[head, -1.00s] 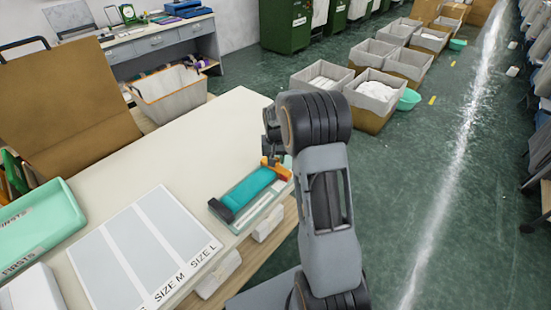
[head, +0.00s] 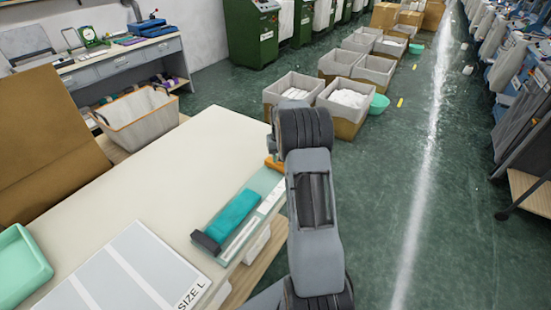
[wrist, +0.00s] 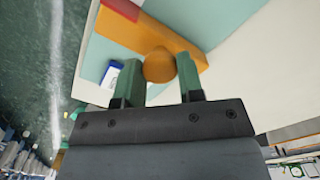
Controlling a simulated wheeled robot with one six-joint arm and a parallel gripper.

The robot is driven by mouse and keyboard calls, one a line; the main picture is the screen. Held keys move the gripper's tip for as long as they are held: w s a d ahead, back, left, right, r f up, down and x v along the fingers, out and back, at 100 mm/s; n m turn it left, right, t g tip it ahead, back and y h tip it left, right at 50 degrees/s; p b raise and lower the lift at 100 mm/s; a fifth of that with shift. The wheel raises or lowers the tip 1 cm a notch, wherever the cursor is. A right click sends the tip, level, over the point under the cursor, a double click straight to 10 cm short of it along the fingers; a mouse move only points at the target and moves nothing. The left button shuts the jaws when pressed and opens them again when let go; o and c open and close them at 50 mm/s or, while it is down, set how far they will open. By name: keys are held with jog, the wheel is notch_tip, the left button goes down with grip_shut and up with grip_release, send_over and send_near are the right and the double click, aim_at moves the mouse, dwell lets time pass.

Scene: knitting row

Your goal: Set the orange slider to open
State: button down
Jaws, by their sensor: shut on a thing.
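The orange slider (wrist: 176,42) shows in the wrist view as an orange bar with a round knob (wrist: 158,66). My gripper (wrist: 159,62) has its two green fingers shut on the knob, one on each side. In the head view the orange slider (head: 273,163) sits at the far end of the pale green fixture (head: 268,181) on the table's right edge. A teal block (head: 237,209) with a dark end lies on the fixture, with a gap between it and the slider. My arm hides the gripper and part of the slider there. A red patch (wrist: 122,9) touches the bar's end.
The pale table (head: 130,200) carries a size chart (head: 135,275) and a mint tray (head: 20,265) at left. Grey-lined bins (head: 290,92) stand on the floor beyond. The green floor (head: 395,180) to the right is clear.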

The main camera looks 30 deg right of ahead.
jog(key=shift+w+d+r, duration=0.1)
jog(key=shift+d+r, duration=0.05)
jog(key=shift+d, duration=0.05)
jog(key=c, duration=0.9)
grip_release()
jog(key=shift+d, duration=0.1)
jog(key=shift+o, duration=0.8)
notch_tip(320, 180, up, 14)
jog(key=shift+f+b, duration=0.2)
jog(key=shift+b, duration=0.25)
